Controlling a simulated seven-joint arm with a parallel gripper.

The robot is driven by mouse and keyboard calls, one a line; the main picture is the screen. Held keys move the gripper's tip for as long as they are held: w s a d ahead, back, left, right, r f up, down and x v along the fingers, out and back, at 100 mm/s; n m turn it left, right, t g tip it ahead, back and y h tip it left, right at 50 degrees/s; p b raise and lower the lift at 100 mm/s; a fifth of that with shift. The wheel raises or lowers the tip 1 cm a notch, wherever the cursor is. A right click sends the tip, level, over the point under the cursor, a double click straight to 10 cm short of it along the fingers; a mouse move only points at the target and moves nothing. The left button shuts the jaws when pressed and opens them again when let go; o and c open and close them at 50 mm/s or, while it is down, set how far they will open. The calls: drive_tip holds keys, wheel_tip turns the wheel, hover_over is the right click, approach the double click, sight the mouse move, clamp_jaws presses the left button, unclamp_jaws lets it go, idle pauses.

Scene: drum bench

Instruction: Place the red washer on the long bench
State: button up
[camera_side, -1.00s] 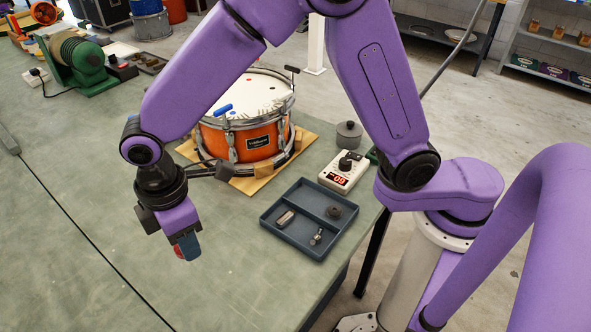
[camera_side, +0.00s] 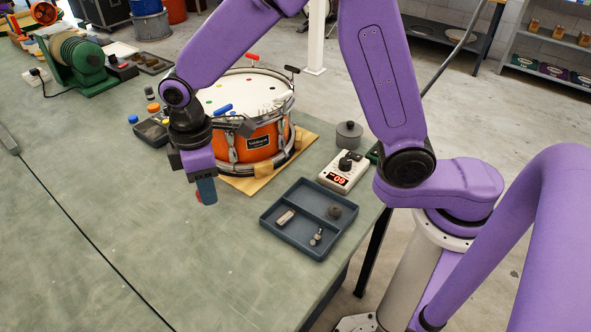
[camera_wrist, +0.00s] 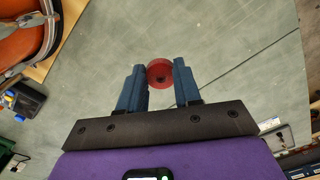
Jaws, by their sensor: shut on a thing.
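A red washer (camera_wrist: 160,73) is between the two blue fingertips of my gripper (camera_wrist: 160,80) in the wrist view. My gripper is shut on it. In the side view my gripper (camera_side: 206,192) hangs above the long green bench (camera_side: 110,230), in front of the drum. Only a small red edge of the washer (camera_side: 198,196) shows there, the rest being hidden by the fingers. The washer appears clear of the bench top, though the exact height is hard to tell.
An orange drum (camera_side: 247,144) stands on a wooden board behind my gripper. A dark divided tray (camera_side: 288,238) with small parts lies to the right, near a white box with a red display (camera_side: 343,172). The bench's front left area is clear.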

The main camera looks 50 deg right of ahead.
drive_tip(key=s+a+f+n, duration=0.1)
drive_tip(key=s+a+n, duration=0.2)
drive_tip(key=s+a, duration=0.4)
drive_tip(key=s+a+f+n, duration=0.15)
drive_tip(key=s+a, duration=0.25)
drive_tip(key=a, duration=0.5)
drive_tip(key=w+d+r+m, duration=0.1)
drive_tip(key=w+d+m, duration=0.2)
drive_tip(key=w+d, duration=0.5)
drive_tip(key=w+d+r+m, duration=0.2)
drive_tip(key=w+d+m, duration=0.15)
drive_tip(key=d, duration=0.85)
drive_tip(key=d+r+m, duration=0.2)
drive_tip(key=d+m, duration=0.6)
drive_tip(key=d, duration=1.7)
drive_tip(key=shift+s+d+r, duration=0.15)
drive_tip(key=shift+s+d, duration=0.2)
drive_tip(key=shift+s, duration=0.1)
drive_tip(key=shift+r, duration=0.1)
